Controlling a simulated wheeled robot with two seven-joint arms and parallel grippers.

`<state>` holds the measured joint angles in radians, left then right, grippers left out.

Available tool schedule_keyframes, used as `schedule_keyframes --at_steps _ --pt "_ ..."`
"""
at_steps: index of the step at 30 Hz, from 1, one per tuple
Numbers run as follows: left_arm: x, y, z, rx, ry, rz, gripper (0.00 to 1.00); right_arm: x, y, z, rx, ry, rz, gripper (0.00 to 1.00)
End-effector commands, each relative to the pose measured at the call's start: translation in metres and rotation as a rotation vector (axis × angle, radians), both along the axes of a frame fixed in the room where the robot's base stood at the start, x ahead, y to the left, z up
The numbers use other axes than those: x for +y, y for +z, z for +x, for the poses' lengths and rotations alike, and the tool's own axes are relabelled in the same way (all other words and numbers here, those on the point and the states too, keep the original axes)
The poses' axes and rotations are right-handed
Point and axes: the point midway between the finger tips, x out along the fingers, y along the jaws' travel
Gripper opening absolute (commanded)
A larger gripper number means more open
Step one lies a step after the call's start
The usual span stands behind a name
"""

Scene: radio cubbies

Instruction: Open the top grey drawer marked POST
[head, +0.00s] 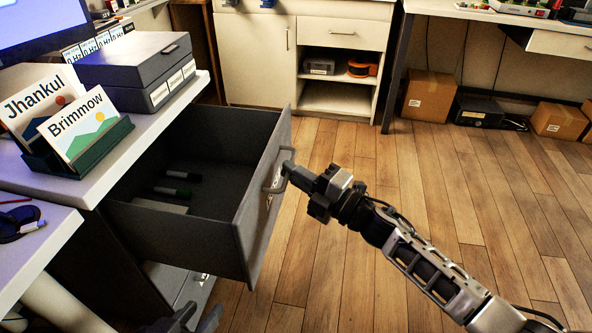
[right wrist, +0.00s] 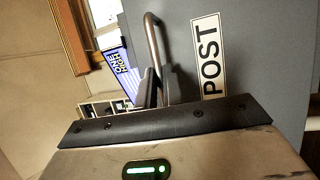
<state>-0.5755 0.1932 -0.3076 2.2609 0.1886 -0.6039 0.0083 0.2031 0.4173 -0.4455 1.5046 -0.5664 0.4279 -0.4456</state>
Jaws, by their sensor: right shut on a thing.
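The top grey drawer (head: 245,218) stands pulled well out from the grey cabinet under the white desk, with its inside in view. Its POST label (right wrist: 208,55) shows on the drawer front in the right wrist view. My right gripper (head: 287,169) is shut on the drawer's metal bar handle (head: 272,176). In the right wrist view the handle (right wrist: 153,38) runs down between the fingers (right wrist: 160,88). My left gripper (head: 188,320) shows only partly, dark, at the bottom edge below the drawer; its jaw opening is unclear.
Inside the drawer lie a green-marked pen (head: 172,191), another dark pen (head: 183,175) and a pale flat thing (head: 160,205). A lower drawer (head: 196,287) is beneath. On the desk are a card holder (head: 95,150) and a grey box (head: 135,70). The wooden floor (head: 455,175) at right is clear.

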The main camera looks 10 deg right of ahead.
Motion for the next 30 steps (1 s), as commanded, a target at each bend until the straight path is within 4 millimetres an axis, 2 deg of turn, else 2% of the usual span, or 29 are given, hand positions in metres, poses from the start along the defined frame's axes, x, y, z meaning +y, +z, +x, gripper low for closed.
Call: schedule_keyframes --at_steps 8,9,11,23,30 --pt "0.0 0.0 0.0 0.0 0.0 -0.001 0.36 -0.001 0.0 0.0 -0.001 0.0 -0.001 0.0" --pt "0.0 0.0 0.0 0.0 0.0 -0.001 0.36 -0.001 0.0 0.0 -0.001 0.0 -0.001 0.14" --pt "0.0 0.0 0.0 0.0 0.0 -0.001 0.36 -0.001 0.0 0.0 -0.001 0.0 -0.001 0.31" --pt "0.0 0.001 0.0 0.0 0.0 -0.002 0.36 -0.006 -0.002 -0.006 0.002 -0.002 -0.001 0.31" --pt "0.0 0.002 -0.002 0.014 -0.001 0.004 0.36 -0.037 -0.01 -0.04 0.005 -0.002 -0.002 0.31"
